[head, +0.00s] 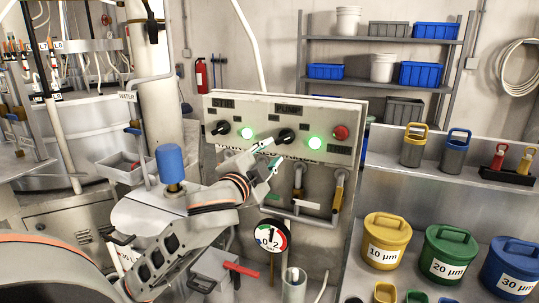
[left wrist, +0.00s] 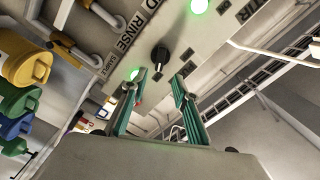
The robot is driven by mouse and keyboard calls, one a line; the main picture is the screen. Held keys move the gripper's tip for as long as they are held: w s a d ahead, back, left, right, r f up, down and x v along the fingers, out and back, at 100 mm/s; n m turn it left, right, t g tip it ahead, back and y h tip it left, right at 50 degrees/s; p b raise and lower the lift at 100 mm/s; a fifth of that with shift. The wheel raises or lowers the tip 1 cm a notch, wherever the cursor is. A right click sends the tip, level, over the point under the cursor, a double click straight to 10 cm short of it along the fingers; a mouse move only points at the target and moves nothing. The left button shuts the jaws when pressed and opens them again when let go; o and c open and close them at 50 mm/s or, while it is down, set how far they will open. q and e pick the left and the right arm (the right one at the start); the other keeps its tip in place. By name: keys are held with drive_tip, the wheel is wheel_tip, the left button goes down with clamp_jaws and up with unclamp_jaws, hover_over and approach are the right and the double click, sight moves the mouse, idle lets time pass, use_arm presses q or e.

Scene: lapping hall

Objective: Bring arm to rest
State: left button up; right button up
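My left arm (head: 160,240) comes in from the lower left and reaches up across the front of a grey control panel (head: 215,111). My left gripper (head: 268,161) is just in front of the panel's lower edge, below the right black knob (head: 286,136). In the left wrist view its two teal fingers (left wrist: 159,83) are apart with nothing between them. A black knob (left wrist: 159,56) shows beyond the fingertips, apart from them. Green lamps (head: 246,133) (head: 315,143) are lit on the panel. My right gripper is in neither view.
Below the panel are pipes with valves (head: 298,180) and a round gauge (head: 272,236). A blue cylinder (head: 171,164) stands close behind my arm. At right, a bench holds yellow (head: 387,239), green (head: 447,252) and blue (head: 511,268) lidded tubs. A red button (head: 341,132) is on the panel.

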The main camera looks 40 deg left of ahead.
use_arm(q)
drive_tip(key=shift+f, duration=0.1)
idle(0.5)
drive_tip(key=s+d+f+n+g, duration=0.1)
drive_tip(key=s+f+g, duration=0.15)
drive_tip(key=f, duration=0.75)
drive_tip(key=s+d+f+g, duration=0.15)
drive_tip(key=s+f, duration=0.25)
drive_tip(key=f, duration=0.6)
drive_tip(key=s+f+n+g, duration=0.1)
drive_tip(key=s+f+g, duration=0.5)
drive_tip(key=s+f, duration=1.15)
drive_tip(key=d+f+n+t+h, duration=0.3)
drive_tip(key=d+f+h, duration=0.3)
drive_tip(key=d+f, duration=0.9)
drive_tip(key=shift+w+f, duration=0.25)
drive_tip(key=shift+f, duration=0.6)
